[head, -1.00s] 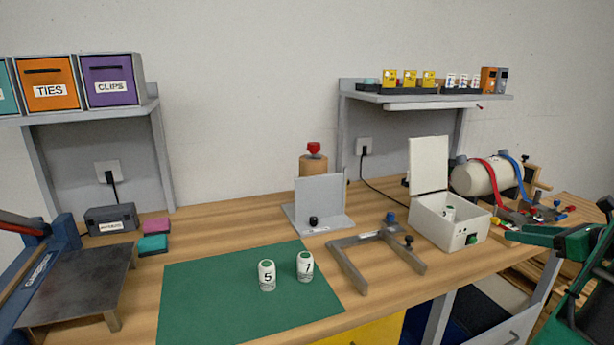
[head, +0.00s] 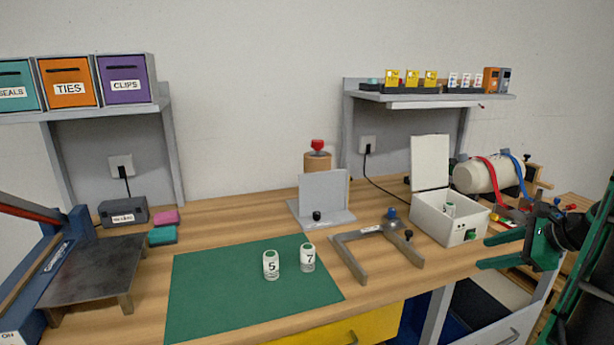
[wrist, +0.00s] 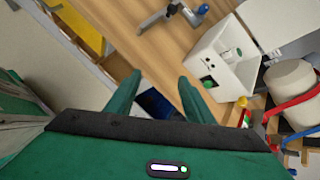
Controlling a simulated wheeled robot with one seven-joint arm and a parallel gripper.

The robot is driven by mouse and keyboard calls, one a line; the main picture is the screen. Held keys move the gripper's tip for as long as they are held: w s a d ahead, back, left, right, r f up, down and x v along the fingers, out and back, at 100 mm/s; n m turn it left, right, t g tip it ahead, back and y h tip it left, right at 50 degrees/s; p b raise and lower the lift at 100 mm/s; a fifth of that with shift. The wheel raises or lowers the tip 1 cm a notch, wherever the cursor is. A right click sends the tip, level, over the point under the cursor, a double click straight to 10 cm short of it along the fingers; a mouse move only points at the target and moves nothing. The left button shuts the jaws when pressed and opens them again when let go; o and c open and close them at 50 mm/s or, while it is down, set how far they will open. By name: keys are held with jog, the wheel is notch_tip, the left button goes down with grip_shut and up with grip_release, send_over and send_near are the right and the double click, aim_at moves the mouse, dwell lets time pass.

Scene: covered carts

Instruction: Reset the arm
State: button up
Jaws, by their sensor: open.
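My gripper (head: 490,252) is at the right of the head view, beside the right end of the bench and in front of the white box. Its green fingers are apart with nothing between them. In the wrist view my gripper (wrist: 158,90) also shows two separated fingers, with the bench edge and the dark space below beyond them. The white box (head: 437,224) stands on the bench with its lid up and a white container inside. It also shows in the wrist view (wrist: 207,50).
Two white containers numbered 5 (head: 271,265) and 7 (head: 308,258) stand on the green mat (head: 215,300). A grey U-shaped frame (head: 350,262) lies right of the mat. A cream tank (head: 480,178) with red and blue straps is behind my gripper. A yellow drawer (head: 365,328) is below.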

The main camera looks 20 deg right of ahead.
jog(key=s+a+f+n+g, duration=0.1)
jog(key=s+a+n+g, duration=0.15)
jog(key=a+n, duration=0.3)
jog(key=s+a+f+n+g, duration=0.1)
jog(key=s+a+n+g, duration=0.15)
jog(key=a+n, duration=0.3)
jog(key=s+a+n+g+h, duration=0.1)
jog(key=s+a+n+g, duration=0.1)
jog(key=s, duration=0.4)
jog(key=s+a+n+g+h, duration=0.1)
jog(key=s+a+n+g, duration=0.1)
jog(key=s+a+n, duration=0.3)
jog(key=s+n, duration=0.2)
jog(key=shift+a+r+n, duration=0.2)
jog(key=shift+r+n, duration=0.1)
jog(key=shift+r, duration=0.05)
jog(key=shift+w, duration=0.2)
jog(key=shift+w+f, duration=0.25)
jog(key=shift+w, duration=0.25)
